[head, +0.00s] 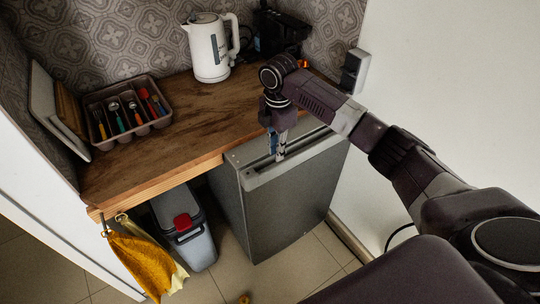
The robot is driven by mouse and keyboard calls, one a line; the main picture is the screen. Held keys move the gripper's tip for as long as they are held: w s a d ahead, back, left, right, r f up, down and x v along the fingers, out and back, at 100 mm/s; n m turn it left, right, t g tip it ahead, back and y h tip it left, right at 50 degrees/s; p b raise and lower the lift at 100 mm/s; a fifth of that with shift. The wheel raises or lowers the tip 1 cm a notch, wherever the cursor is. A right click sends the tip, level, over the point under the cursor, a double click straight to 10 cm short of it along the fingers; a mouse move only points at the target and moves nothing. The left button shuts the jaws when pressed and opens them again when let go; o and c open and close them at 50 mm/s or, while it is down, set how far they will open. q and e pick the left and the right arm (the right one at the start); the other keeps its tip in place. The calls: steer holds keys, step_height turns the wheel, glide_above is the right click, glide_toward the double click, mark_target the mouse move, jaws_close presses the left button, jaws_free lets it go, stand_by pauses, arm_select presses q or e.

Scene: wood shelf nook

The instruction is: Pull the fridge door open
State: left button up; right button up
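The small dark grey fridge (285,205) stands under the right end of the wooden counter. Its door front faces me, and a light grey strip with a recessed handle slot (262,164) runs along the door's top. The door looks shut or nearly so; I cannot tell if there is a small gap. My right gripper (279,154) points down at the handle strip, with its fingertips at the slot. Whether the fingers touch or grip the strip is unclear from this angle. My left gripper is not in view.
A grey bin (188,240) with a red latch stands left of the fridge. A yellow towel (142,262) hangs at the counter's left corner. The kettle (209,50) and cutlery tray (135,132) stand on the counter (195,125). A white wall (440,70) bounds the right. Tiled floor before the fridge looks mostly clear.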

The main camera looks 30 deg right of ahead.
mark_target(278, 166)
steer(key=shift+w+d+f, duration=0.1)
steer(key=shift+w+f, duration=0.2)
steer(key=shift+s+f+p, duration=0.15)
steer(key=shift+s+f, duration=0.1)
steer(key=shift+f, duration=0.2)
steer(key=shift+s+f+p, duration=0.15)
steer(key=shift+s+f, duration=0.05)
steer(key=shift+f, duration=0.25)
step_height(278, 166, down, 4)
steer(key=shift+f+p, duration=0.2)
steer(key=shift+p, duration=0.1)
steer(key=shift+f, duration=0.2)
jaws_close()
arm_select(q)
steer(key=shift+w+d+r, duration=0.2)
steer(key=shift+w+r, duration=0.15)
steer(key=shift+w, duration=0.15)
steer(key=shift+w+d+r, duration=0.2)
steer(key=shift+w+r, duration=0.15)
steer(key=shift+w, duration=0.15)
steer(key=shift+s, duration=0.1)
arm_select(e)
steer(key=shift+s, duration=0.15)
